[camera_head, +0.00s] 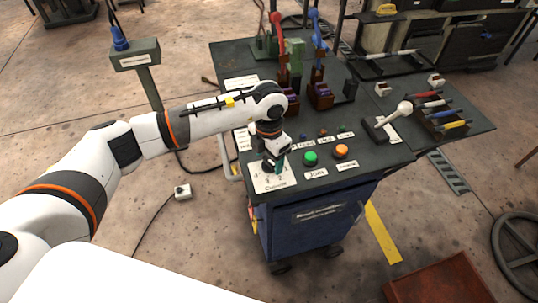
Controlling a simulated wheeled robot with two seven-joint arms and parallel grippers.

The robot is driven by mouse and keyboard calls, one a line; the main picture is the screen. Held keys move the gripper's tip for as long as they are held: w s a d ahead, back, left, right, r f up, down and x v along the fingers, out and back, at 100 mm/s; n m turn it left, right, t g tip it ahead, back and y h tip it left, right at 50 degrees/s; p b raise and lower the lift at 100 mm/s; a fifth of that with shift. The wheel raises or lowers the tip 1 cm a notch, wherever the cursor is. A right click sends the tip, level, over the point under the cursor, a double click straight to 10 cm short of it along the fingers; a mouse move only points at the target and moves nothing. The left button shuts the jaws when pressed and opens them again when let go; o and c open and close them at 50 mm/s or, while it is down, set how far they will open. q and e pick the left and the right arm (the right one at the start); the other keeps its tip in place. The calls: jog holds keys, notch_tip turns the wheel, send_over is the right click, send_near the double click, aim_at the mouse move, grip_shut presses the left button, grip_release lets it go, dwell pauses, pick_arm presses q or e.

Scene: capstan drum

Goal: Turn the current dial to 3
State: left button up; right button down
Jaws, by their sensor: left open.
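The current dial sits at the front left corner of the dark bench top, on a white label plate (268,181) with markings. My left gripper (275,168) is directly over the dial and hides most of it. The gripper is open with its fingers pointing down. I cannot tell whether the fingers touch the dial, nor which number the dial points at. My left arm (200,124) comes in from the left. My right gripper is not in view.
A green button (310,158) and an orange button (341,151) are right of the dial, with small knobs behind them. A white-knobbed lever (403,108) is at the right. Red (277,32) and blue (316,30) levers stand at the back. A blue cabinet (312,222) is below.

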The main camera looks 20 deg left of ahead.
pick_arm(q)
jog(key=shift+f, duration=0.15)
jog(key=shift+c, duration=0.6)
jog(key=c, duration=0.9)
jog(key=shift+o, duration=0.2)
jog(key=shift+f+m+b, duration=0.15)
jog(key=shift+m+b, duration=0.75)
jog(key=shift+b, duration=0.25)
jog(key=m+b, duration=0.3)
jog(key=shift+m+b, duration=1.95)
jog(key=shift+m, duration=0.15)
jog(key=shift+r, duration=0.2)
jog(key=o, duration=1)
